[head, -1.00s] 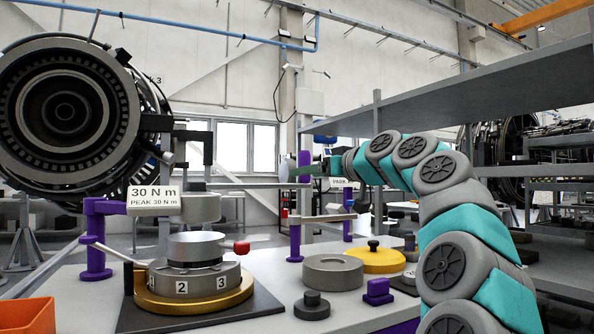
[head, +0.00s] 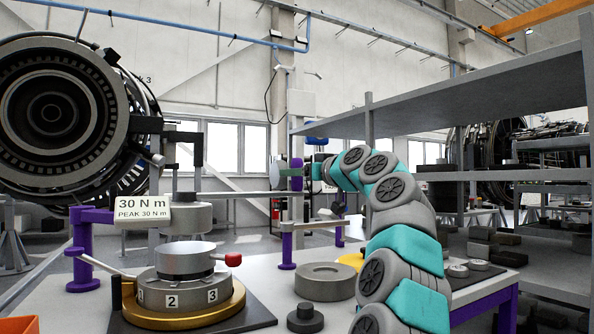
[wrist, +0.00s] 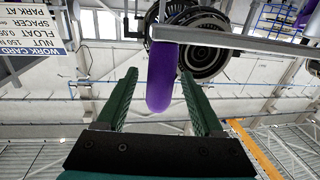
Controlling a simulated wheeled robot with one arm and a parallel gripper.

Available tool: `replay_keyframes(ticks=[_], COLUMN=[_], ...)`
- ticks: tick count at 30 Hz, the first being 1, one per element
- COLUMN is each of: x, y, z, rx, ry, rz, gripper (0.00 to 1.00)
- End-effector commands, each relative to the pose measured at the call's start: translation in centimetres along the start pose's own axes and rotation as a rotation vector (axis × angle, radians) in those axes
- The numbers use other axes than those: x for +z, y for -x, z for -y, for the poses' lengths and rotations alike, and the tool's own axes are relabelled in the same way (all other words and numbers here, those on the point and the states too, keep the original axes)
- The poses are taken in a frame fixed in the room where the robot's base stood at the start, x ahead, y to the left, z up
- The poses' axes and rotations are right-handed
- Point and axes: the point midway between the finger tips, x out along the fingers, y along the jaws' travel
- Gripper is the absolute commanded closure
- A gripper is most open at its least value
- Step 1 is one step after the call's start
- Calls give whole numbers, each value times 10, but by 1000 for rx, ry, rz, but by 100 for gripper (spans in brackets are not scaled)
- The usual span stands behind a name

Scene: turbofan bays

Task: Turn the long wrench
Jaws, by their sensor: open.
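The long wrench (head: 240,193) appears as a thin grey bar running right from the torque fixture to an upright purple grip (head: 297,174). In the wrist view the purple grip (wrist: 161,80) stands between the two green fingers of my gripper (wrist: 160,88), with gaps visible on both sides. My gripper is open. In the head view the gripper's end is small and partly hidden by the grip. The fixture (head: 190,290) has a gold base and faces marked 1, 2 and 3. A sign (head: 143,208) reads 30 N m, PEAK 30 N m.
A short lever (head: 95,262) and a red knob (head: 233,259) stick out from the fixture. A grey ring (head: 325,281) and a dark knobbed weight (head: 305,318) lie on the bench. A grey shelf (head: 480,100) stands right of my arm. A large engine (head: 55,110) is at left.

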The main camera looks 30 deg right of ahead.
Motion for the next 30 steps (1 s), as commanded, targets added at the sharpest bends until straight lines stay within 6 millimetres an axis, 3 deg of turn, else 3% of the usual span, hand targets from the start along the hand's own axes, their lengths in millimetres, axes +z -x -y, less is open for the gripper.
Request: replay_keyframes(ticks=[12, 30], x=[0, 0], y=[-5, -5], z=[0, 0], rx=[-1, -1], ry=[0, 0], rz=[0, 0], gripper=[32, 100])
